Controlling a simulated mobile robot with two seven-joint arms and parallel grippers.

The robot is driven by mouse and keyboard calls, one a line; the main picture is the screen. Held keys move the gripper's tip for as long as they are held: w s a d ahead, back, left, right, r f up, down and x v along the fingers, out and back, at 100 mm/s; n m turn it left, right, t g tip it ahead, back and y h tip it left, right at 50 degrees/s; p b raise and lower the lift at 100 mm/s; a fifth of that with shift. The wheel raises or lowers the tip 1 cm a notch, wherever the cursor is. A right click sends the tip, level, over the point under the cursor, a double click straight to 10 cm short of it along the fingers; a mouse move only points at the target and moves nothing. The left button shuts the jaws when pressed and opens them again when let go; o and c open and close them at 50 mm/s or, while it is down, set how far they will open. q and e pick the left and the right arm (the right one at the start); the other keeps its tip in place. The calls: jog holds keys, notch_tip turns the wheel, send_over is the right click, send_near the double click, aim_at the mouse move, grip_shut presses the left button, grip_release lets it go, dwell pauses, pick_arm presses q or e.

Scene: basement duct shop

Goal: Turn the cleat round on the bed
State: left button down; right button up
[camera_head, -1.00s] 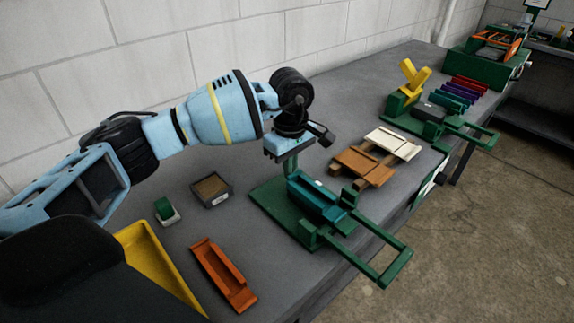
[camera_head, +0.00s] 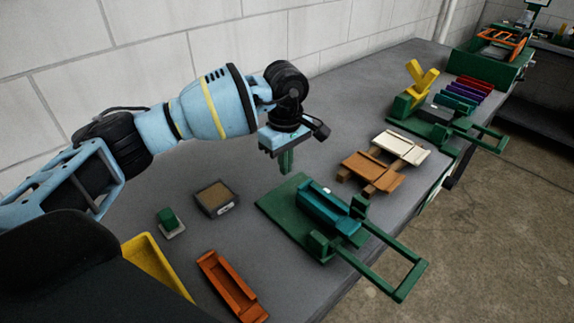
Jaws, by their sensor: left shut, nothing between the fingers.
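A teal trough-shaped piece, which I take as the cleat (camera_head: 327,207), lies on the dark green bed (camera_head: 283,206) of a fixture in the middle of the bench. Its long side runs from upper left to lower right. Green blocks stand at its lower right end, and a green handle frame (camera_head: 412,280) sticks out past the bench edge. My left gripper (camera_head: 286,168) is shut and empty. Its green fingers point down behind the cleat's upper left end, apart from the cleat. My right gripper is not in view.
An orange trough (camera_head: 232,287), a yellow bin (camera_head: 155,262), a small green block (camera_head: 168,216) and a grey box (camera_head: 216,198) are at the left. Wooden pieces (camera_head: 372,172) lie right of the bed. A second green fixture (camera_head: 420,122) stands farther back.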

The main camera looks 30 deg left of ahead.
pick_arm(q)
notch_tip(320, 180, up, 9)
jog(key=shift+s+d, duration=0.15)
jog(key=shift+d, duration=0.15)
jog(key=shift+f, duration=0.1)
